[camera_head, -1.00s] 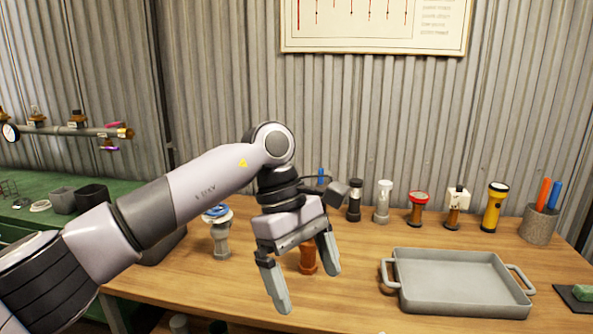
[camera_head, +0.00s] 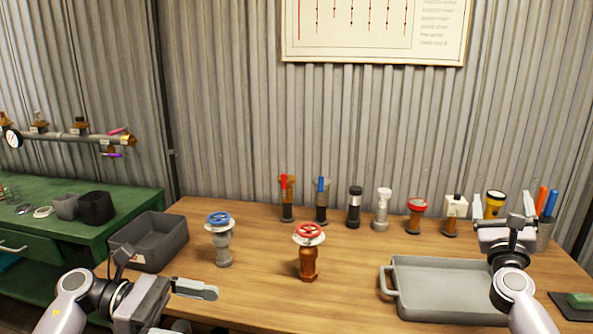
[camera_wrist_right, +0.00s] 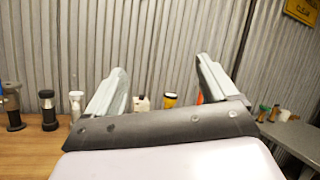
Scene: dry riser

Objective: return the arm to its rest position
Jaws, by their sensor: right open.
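My left arm is folded back low at the lower left of the head view. Its gripper (camera_head: 200,290) points right over the table's front edge. One finger shows clearly, so I cannot tell how far the jaws are apart. My right gripper (camera_head: 503,206) is at the right of the head view, pointing away from me, above the grey tray's right end. Its two fingers stand wide apart with nothing between them, as the right wrist view (camera_wrist_right: 158,88) also shows.
A blue-wheeled valve (camera_head: 222,245) and a red-wheeled copper valve (camera_head: 308,262) stand on the wooden table. A dark grey bin (camera_head: 160,242) is at left, a grey tray (camera_head: 440,262) at right. Several fittings line the back. The table between bin and tray is otherwise clear.

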